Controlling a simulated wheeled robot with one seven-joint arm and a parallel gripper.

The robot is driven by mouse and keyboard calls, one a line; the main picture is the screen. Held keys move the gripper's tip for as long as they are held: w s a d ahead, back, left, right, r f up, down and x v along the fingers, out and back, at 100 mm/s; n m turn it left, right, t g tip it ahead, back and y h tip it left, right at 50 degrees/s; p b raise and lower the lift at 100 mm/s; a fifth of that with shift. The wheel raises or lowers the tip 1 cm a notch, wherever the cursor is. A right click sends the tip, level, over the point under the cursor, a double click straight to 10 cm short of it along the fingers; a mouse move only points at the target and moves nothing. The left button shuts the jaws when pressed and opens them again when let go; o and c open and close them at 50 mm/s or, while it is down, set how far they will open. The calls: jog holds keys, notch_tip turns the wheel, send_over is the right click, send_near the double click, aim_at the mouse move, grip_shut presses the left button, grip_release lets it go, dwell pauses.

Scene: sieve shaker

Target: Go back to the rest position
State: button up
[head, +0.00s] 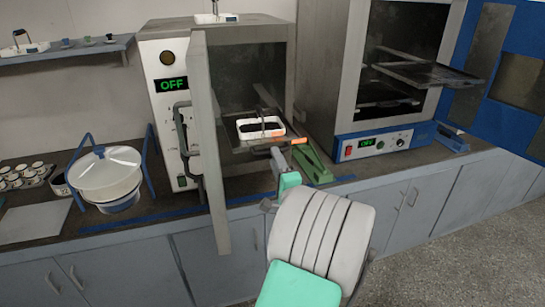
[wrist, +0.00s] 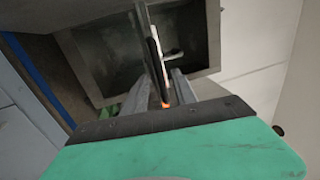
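My gripper (head: 288,138) reaches toward the open chamber of the left oven (head: 168,110). A white tray (head: 243,132) with dark contents and an upright handle sits on a shelf inside the chamber, just beyond the fingertips. In the wrist view, the fingers (wrist: 163,95) point into the chamber, and a narrow white edge, probably the tray (wrist: 154,52), shows ahead of them. Whether the fingers touch the tray is unclear. The oven's display reads OFF.
The left oven's door (head: 208,140) stands open, left of my gripper. A green device (head: 315,167) is on the counter below it. A second open oven (head: 350,75) with a pulled-out shelf (head: 430,74) stands right. A white lidded bowl (head: 105,175) stands left. Floor is free at lower right.

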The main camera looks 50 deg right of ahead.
jog(key=v, duration=0.4)
jog(key=shift+b, duration=0.35)
